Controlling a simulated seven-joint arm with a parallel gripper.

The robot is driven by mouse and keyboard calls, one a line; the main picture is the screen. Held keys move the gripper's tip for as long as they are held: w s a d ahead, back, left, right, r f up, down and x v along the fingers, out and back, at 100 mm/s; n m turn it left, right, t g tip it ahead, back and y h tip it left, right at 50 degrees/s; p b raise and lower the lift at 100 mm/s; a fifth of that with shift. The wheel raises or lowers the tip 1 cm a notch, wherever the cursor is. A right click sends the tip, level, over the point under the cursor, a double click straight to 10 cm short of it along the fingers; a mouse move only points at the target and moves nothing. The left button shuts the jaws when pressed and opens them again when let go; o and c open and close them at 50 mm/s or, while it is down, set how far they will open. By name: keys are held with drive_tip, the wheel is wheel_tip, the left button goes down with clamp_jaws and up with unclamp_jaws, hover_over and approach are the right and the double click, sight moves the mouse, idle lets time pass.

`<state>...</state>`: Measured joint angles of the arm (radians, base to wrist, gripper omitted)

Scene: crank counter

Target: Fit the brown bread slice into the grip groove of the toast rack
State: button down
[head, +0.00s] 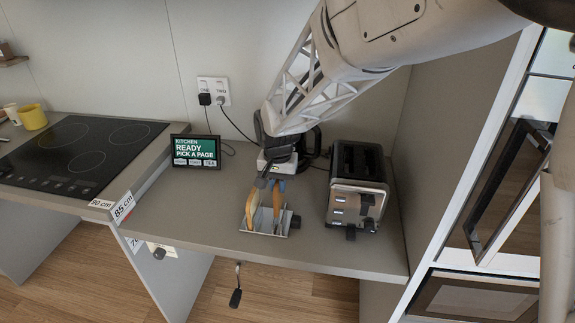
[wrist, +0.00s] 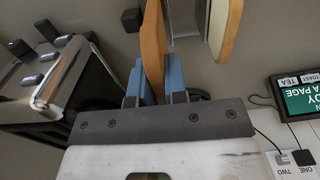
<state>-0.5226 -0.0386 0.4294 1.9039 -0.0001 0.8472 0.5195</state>
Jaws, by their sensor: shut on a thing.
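The brown bread slice (head: 277,208) is upright between the blue fingers of my gripper (head: 271,184). In the wrist view, the brown slice (wrist: 153,45) stands between both fingers of my gripper (wrist: 154,80), which are shut on it. The toast rack (head: 268,233) is on the counter, and the slice's lower part is at the rack's right side. I cannot tell whether its lower edge sits in the grip groove. A paler slice (head: 253,208) stands at the rack's left side; it also shows in the wrist view (wrist: 226,28).
A dark knob (head: 296,221) is at the rack's right end. A black and silver toaster (head: 357,190) stands close to the right. A kitchen display (head: 195,151) is at the back left. The counter (head: 180,215) left of the rack is clear.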

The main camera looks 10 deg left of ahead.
sight(279, 202)
drive_tip(key=shift+f, duration=0.85)
drive_tip(key=shift+f, duration=2.55)
idle(1.3)
drive_tip(key=c, duration=1.1)
unclamp_jaws()
drive_tip(key=shift+r, duration=0.1)
drive_tip(key=shift+r, duration=3.8)
drive_tip(key=shift+d, duration=0.1)
